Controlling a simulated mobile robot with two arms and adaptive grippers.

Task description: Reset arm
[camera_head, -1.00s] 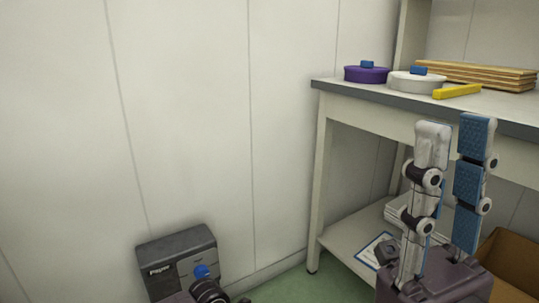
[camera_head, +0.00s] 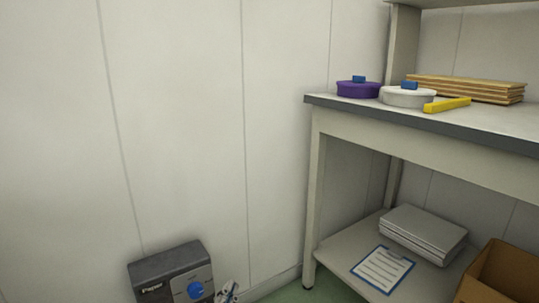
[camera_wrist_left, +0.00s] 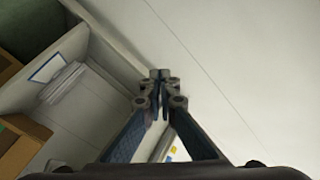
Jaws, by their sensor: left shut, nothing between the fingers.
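Only a small part of my left gripper (camera_head: 228,292) shows in the head view, at the bottom edge just right of the grey paper bin. In the left wrist view its two fingers (camera_wrist_left: 160,76) come together at the tips, shut with nothing between them. The fingers point toward the pale wall, with the bench's lower shelf off to the left. The rest of the left arm is outside the head view. My right gripper is in neither current view.
The paper bin (camera_head: 170,274) stands by the wall. The bench (camera_head: 420,135) holds a purple tub (camera_head: 358,90), a white tub (camera_head: 407,98), a yellow bar (camera_head: 447,105) and boards (camera_head: 468,88). Its lower shelf holds a clipboard (camera_head: 383,269) and grey stack (camera_head: 424,236), near a cardboard box (camera_head: 508,275).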

